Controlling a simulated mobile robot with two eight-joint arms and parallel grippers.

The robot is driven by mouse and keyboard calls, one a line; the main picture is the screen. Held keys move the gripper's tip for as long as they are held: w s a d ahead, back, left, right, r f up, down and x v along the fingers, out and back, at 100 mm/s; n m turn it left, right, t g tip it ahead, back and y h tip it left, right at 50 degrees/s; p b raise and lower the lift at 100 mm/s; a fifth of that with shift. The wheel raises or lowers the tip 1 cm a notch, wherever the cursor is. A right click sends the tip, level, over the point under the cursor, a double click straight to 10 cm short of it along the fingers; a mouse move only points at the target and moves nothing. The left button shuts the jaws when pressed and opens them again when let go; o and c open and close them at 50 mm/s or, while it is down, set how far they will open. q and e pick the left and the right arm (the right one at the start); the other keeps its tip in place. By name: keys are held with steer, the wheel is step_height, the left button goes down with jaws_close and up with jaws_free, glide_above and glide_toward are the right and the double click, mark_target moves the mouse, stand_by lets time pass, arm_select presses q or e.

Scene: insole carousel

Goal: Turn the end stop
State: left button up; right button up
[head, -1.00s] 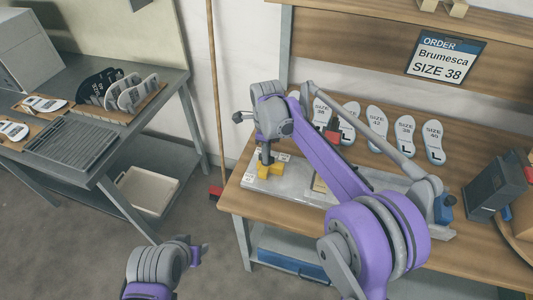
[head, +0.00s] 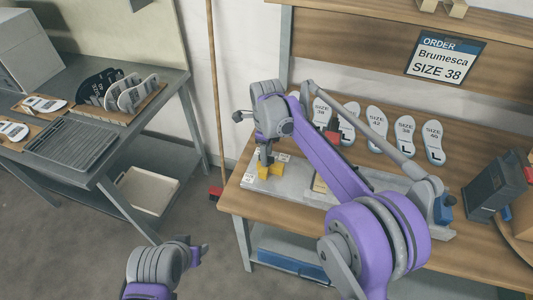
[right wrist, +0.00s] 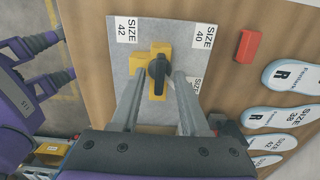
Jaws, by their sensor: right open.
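The end stop (right wrist: 160,58) is a yellow block with a black knob on top, on a light grey plate (right wrist: 118,88) marked with size labels. In the right wrist view its yellow part also reaches to the left. My right gripper (right wrist: 159,76) is open, one finger on each side of the black knob; I cannot tell whether they touch it. In the head view my right gripper (head: 265,160) points down over the yellow end stop (head: 271,173) and partly hides it. My left gripper (head: 200,250) is low in the head view, away from the bench; its jaw opening is unclear.
Several printed insoles (head: 376,128) lie along the back of the wooden bench (head: 240,203). A red block (right wrist: 249,46) lies beside the plate. An order sign (head: 445,57) reads Brumesca, size 38. A grey side table (head: 70,175) holds a rack of insoles, with open floor between.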

step_height(320, 180, up, 10)
steer(key=shift+r+p, duration=0.25)
steer(key=shift+p, duration=0.15)
stand_by(0.3)
